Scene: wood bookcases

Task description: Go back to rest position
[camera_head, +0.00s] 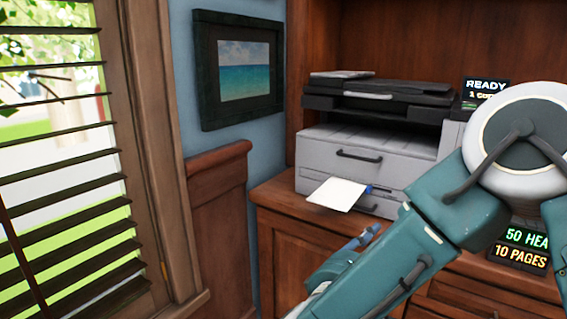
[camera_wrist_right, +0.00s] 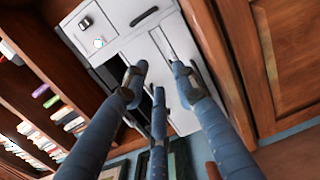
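My right arm comes in from the right in the head view. Its gripper (camera_head: 367,237) is partly hidden behind the forearm, low in front of the cabinet. In the right wrist view the blue fingers of my right gripper (camera_wrist_right: 159,72) are spread apart, with nothing between them. The grey printer (camera_head: 345,157) stands beyond it and also fills the upper middle of the right wrist view (camera_wrist_right: 120,22). My left gripper is in neither view.
A white sheet (camera_head: 336,194) sticks out of the printer. The printer stands on a wooden cabinet (camera_head: 275,195). A framed sea picture (camera_head: 243,70) and a window with blinds (camera_head: 70,160) are at left. Bookshelves (camera_wrist_right: 40,100) show left in the wrist view.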

